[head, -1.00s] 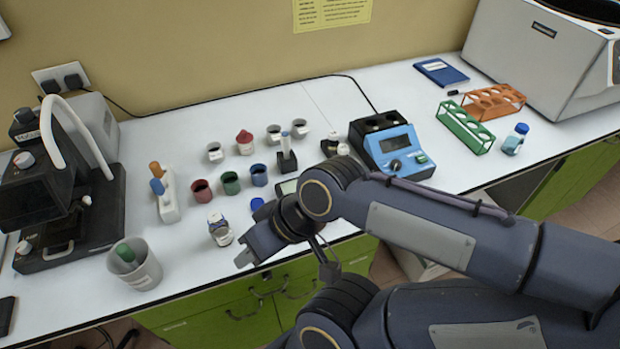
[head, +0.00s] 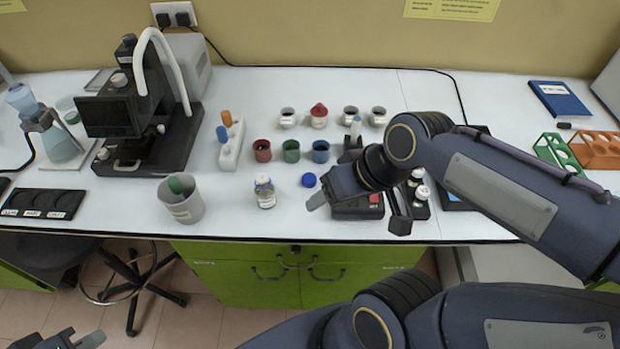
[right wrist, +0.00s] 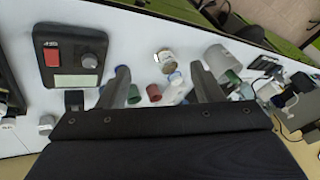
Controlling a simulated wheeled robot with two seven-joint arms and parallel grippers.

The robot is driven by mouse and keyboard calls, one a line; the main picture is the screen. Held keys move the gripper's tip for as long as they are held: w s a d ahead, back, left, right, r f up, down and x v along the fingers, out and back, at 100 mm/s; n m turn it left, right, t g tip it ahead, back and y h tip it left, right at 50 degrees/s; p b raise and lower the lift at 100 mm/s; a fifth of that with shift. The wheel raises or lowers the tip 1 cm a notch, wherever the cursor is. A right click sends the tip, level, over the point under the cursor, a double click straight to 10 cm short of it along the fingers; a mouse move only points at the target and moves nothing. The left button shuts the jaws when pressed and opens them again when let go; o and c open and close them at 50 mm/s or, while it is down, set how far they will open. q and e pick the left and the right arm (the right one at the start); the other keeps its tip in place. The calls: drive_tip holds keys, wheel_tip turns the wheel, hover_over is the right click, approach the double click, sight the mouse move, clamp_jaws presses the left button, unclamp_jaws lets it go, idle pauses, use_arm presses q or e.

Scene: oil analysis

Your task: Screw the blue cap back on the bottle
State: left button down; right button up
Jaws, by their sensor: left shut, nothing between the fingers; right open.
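The clear bottle (head: 265,192) with a pale label stands upright near the table's front edge; it also shows in the right wrist view (right wrist: 166,58). The blue cap (head: 309,180) lies on the white table just right of the bottle, apart from it. My right gripper (head: 358,212) is open and empty, above the table to the right of the cap. In the right wrist view its fingers (right wrist: 159,68) are spread, with the bottle seen beyond the gap. My left gripper (head: 75,339) is shut and empty at the bottom left corner, away from the table.
Red, green and blue cups (head: 291,151) stand behind the bottle. A grey beaker (head: 182,205) stands to its left. A dark device with a red button (right wrist: 66,62) lies by my right gripper. Green and orange racks (head: 598,150) are at the far right.

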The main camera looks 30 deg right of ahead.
drive_tip(key=w+d+f+n+g+h, duration=0.2)
drive_tip(key=w+d+f+g, duration=0.1)
drive_tip(key=w, duration=0.8)
drive_tip(key=n+g+h, duration=0.1)
approach(306, 179)
drive_tip(key=shift+w+a+f, duration=0.1)
drive_tip(key=shift+a+f, duration=0.05)
drive_tip(key=shift+a, duration=0.05)
drive_tip(key=shift+w+f+n+g, duration=0.25)
drive_tip(key=shift+f+n+g, duration=0.05)
drive_tip(key=shift+d+f, duration=0.1)
drive_tip(key=shift+f, duration=1.2)
